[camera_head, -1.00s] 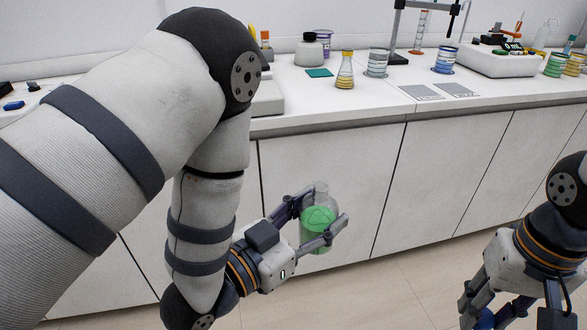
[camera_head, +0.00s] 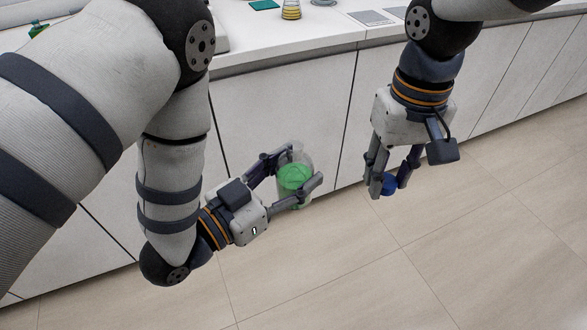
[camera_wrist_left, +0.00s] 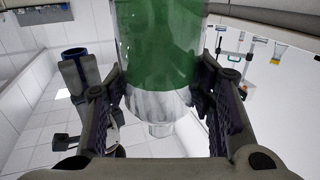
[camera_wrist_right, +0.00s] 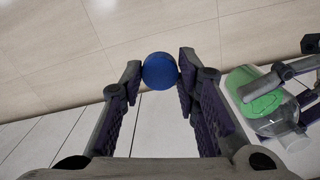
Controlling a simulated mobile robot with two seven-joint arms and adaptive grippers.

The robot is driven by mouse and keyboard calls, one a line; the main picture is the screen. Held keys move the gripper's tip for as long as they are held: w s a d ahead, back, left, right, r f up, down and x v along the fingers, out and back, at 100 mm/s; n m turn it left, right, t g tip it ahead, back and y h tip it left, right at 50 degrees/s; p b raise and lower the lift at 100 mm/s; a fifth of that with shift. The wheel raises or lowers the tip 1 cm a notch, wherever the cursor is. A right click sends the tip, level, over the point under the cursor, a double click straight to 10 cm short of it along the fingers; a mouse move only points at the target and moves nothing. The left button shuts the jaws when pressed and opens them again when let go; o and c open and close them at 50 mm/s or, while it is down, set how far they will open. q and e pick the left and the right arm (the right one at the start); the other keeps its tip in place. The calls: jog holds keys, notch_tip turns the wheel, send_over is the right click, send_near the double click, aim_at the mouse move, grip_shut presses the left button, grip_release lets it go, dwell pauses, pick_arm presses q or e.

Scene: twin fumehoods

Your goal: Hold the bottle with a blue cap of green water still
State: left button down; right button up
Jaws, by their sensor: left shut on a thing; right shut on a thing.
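A clear bottle of green liquid (camera_head: 294,178) is held upright by my left gripper (camera_head: 297,174), in front of the bench cabinets. Its neck shows no cap in the right wrist view (camera_wrist_right: 262,103). In the left wrist view the bottle (camera_wrist_left: 160,40) fills the space between the fingers. My right gripper (camera_head: 388,180) points down to the right of the bottle and is shut on a blue cap (camera_head: 389,186). The cap also shows between the fingertips in the right wrist view (camera_wrist_right: 160,71). Cap and bottle are apart.
The white bench (camera_head: 285,42) runs behind both grippers, with a flask (camera_head: 291,9), a green pad (camera_head: 264,5) and grey mats (camera_head: 373,18) on it. Its cabinet fronts stand close behind the bottle. The tiled floor (camera_head: 430,250) below is clear.

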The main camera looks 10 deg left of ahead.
aim_at(295, 146)
jog(key=a+r+n, duration=0.1)
jog(key=a+r, duration=0.3)
jog(key=a+r+n, duration=0.2)
jog(key=a+r, duration=0.2)
jog(key=a, duration=0.1)
jog(key=w+a+r+n, duration=0.1)
jog(key=a+r, duration=0.3)
jog(key=a, duration=0.1)
jog(key=shift+w+a, duration=0.1)
jog(key=shift+a, duration=0.05)
jog(key=shift+f, duration=0.15)
jog(key=shift+f, duration=1.9)
jog(key=shift+f, duration=0.85)
jog(key=shift+f, duration=0.6)
